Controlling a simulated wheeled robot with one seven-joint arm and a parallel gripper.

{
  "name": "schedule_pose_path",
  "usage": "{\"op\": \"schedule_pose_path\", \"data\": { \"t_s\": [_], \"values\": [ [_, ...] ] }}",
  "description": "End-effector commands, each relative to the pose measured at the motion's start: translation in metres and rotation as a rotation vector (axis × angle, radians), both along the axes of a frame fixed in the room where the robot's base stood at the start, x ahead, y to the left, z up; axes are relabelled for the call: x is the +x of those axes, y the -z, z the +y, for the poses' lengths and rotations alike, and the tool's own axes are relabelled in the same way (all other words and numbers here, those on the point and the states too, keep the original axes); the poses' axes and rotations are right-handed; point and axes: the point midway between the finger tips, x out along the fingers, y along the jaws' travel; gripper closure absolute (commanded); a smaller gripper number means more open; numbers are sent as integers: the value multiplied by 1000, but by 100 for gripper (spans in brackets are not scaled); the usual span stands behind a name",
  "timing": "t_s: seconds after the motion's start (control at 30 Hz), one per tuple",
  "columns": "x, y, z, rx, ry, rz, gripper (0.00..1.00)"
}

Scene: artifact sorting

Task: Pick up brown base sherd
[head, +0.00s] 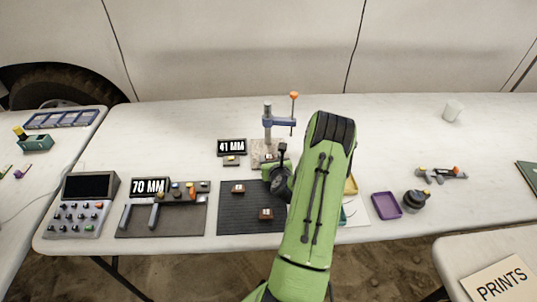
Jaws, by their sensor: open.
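Two small brown pieces with pale marks lie on a dark mat (229,218) in the middle of the table; one brown piece (238,188) is at the upper left, the other brown piece (266,214) at the lower right. They are too small to tell which is the base sherd. My green arm reaches up from the bottom over the mat's right side. My gripper (277,180) is a dark shape left of the arm, near the mat's upper right edge, apart from both pieces. It is open; its fingers are hard to make out.
A gauge stand (268,119) rises behind the mat, beside a "41 MM" display (231,147). A "70 MM" display (150,187) with a caliper-like device and a button console (83,205) stand left. A purple tray (386,206) and dark round pot (414,201) stand right.

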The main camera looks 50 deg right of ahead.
Motion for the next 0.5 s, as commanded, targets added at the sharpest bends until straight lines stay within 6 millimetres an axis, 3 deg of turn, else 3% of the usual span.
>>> {"op": "schedule_pose_path", "data": {
  "t_s": [0.13,0.4,0.5],
  "values": [
    [0,2,1,4,-4,6,43],
    [0,2,1,5,-3,5,84],
    [0,2,1,5,-3,5,89]
  ]
}}
